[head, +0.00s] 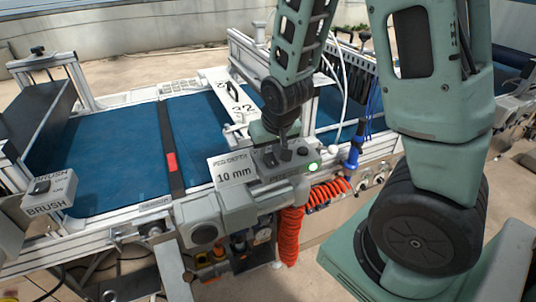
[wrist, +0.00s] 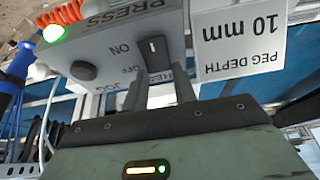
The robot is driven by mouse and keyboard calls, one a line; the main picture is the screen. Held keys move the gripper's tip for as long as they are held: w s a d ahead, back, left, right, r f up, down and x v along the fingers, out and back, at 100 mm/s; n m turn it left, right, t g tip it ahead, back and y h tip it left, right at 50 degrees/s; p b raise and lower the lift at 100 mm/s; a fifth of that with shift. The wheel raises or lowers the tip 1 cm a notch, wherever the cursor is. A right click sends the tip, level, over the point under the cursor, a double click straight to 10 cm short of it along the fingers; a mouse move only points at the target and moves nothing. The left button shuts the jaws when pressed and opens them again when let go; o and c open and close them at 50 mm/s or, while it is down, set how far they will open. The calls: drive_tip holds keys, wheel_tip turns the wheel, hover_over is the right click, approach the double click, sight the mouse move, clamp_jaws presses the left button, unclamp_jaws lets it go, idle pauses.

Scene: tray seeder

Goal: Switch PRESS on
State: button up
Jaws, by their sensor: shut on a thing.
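The PRESS control box (head: 285,172) stands on the front rail of the machine in the head view. In the wrist view its grey face (wrist: 105,40) shows upside down, with the words PRESS, ON, OFF and JOG. The black PRESS switch (wrist: 155,52) has a white mark on its top. My gripper (wrist: 158,78) is shut on this switch, a finger on each side of it. In the head view my gripper (head: 285,148) is over the box and partly hides the switch. A green lamp (head: 312,166) on the box is lit. I cannot tell the switch's exact setting.
A round black knob (wrist: 84,70) sits beside the switch. A PEG DEPTH 10 mm sign (head: 232,170) stands left of the switch in the head view. A BRUSH box (head: 48,190) is at far left. An orange coiled hose (head: 289,235) hangs below the PRESS box.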

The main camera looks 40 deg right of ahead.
drive_tip(key=shift+s, duration=0.1)
idle(0.3)
drive_tip(key=o, duration=1)
